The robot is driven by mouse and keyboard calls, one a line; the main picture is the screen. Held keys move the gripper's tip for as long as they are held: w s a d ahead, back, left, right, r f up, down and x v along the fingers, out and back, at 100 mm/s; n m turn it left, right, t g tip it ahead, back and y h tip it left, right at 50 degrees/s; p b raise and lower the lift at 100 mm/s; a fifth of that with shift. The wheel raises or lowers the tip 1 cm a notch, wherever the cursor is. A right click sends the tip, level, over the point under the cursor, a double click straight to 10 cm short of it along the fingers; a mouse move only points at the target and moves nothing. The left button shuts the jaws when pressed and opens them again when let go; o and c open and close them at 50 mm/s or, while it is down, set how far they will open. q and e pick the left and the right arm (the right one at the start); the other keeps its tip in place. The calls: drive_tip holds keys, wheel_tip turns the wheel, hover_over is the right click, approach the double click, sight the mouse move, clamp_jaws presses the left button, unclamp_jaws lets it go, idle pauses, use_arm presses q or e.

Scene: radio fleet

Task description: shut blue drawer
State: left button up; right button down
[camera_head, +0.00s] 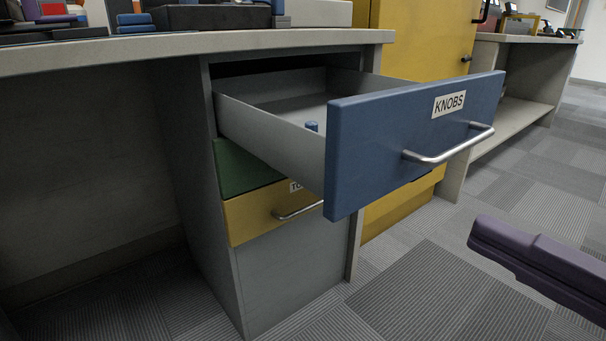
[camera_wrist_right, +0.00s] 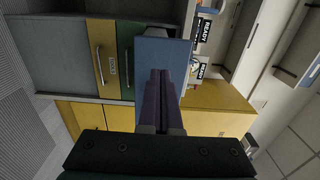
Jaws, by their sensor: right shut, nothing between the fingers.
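The blue drawer (camera_head: 400,130), labelled KNOBS, is pulled far out of the grey cabinet under the counter. It has a silver bar handle (camera_head: 450,148) on its front, and a small blue knob (camera_head: 312,126) lies inside. My right gripper (camera_head: 482,232) has purple fingers and is shut and empty. In the head view it is at the lower right, apart from the drawer front. In the right wrist view its fingers (camera_wrist_right: 160,76) overlap the blue drawer front (camera_wrist_right: 152,52); contact cannot be told there. My left gripper is not in view.
Below are a shut green drawer (camera_head: 238,168) and a shut yellow drawer (camera_head: 258,212) with a handle. A yellow cabinet (camera_head: 425,40) stands behind the blue drawer. The counter (camera_head: 180,44) holds dark and blue items. The carpet in front is clear.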

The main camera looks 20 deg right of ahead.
sight(354, 170)
drive_tip(key=p+x, duration=0.2)
drive_tip(key=x, duration=0.8)
drive_tip(key=shift+r, duration=0.2)
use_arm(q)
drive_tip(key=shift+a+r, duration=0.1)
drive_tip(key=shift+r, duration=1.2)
use_arm(e)
drive_tip(key=shift+w+a+f, duration=0.15)
drive_tip(key=shift+w+a, duration=0.15)
drive_tip(key=shift+w, duration=0.3)
drive_tip(key=shift+w, duration=0.1)
